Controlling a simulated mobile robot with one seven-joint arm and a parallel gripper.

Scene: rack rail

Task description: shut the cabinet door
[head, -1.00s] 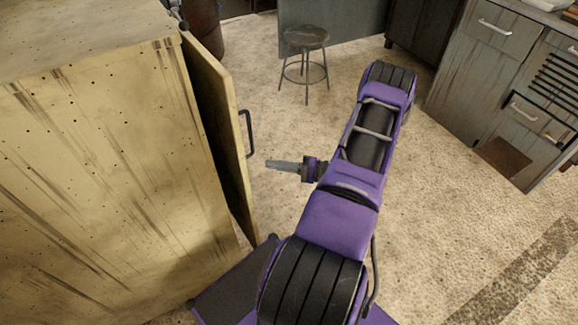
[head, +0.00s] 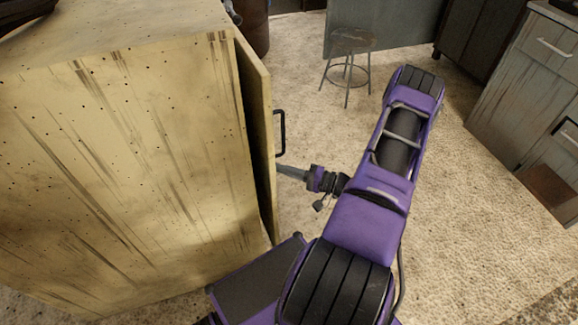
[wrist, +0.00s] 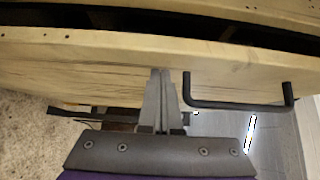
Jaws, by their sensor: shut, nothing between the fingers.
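The yellow wooden cabinet (head: 120,160) fills the left of the head view. Its door (head: 257,125) stands slightly ajar on the right side, with a dark gap between door and cabinet body. A black bar handle (head: 281,133) is on the door's outer face; it also shows in the wrist view (wrist: 240,105). My gripper (head: 280,170) is shut and empty, its tips at the door's outer face, just below the handle in the head view. In the wrist view the fingertips (wrist: 160,73) reach the door's wood beside the handle; I cannot tell for certain whether they touch.
A round stool (head: 349,45) stands on the floor behind. Grey drawer cabinets (head: 530,90) stand at the right. A rusty barrel (head: 254,25) is behind the cabinet. The floor (head: 465,190) right of my arm is clear.

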